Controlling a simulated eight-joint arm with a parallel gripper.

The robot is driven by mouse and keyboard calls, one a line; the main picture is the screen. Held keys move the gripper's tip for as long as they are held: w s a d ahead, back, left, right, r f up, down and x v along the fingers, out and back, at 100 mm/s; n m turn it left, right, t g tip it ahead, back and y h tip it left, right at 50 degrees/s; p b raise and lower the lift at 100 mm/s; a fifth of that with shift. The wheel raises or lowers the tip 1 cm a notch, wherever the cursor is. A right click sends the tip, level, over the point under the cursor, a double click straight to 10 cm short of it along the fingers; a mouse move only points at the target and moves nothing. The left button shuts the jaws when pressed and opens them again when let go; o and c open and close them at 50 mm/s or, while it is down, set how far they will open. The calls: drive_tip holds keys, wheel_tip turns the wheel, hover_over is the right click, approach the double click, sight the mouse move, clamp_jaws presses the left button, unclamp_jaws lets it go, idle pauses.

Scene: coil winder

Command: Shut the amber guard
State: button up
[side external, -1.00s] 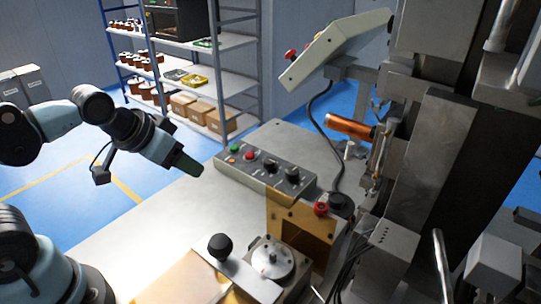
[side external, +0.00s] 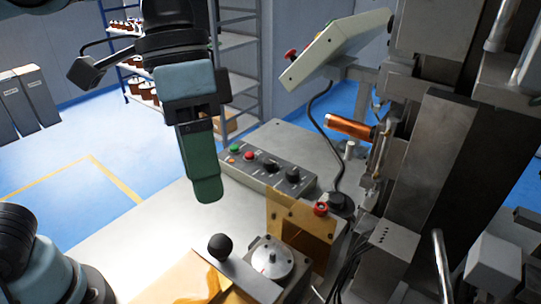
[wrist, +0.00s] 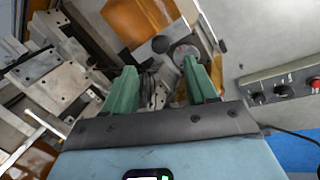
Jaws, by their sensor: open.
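A translucent amber panel (side external: 300,215) stands upright beside the winder. A second amber sheet (side external: 185,283) lies low at the bottom edge, partly cut off, next to a grey plate with a black ball knob (side external: 220,247). I cannot tell for sure how the two amber pieces join. Amber also shows at the top of the wrist view (wrist: 135,20). My gripper (side external: 207,192) hangs fingers down above the bench, left of the upright panel and apart from it. In the wrist view its two green fingers (wrist: 160,64) are spread with nothing gripped between them.
A control box with buttons and knobs (side external: 268,170) sits behind the guard. A round grey dial (side external: 272,260) is near the black knob. A copper coil (side external: 350,127) and the tall machine stand at right. The bench (side external: 150,225) at left is clear.

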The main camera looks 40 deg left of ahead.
sight(217, 237)
drive_tip(key=x, duration=0.8)
drive_tip(key=shift+f, duration=0.25)
drive_tip(key=shift+c, duration=0.3)
clamp_jaws()
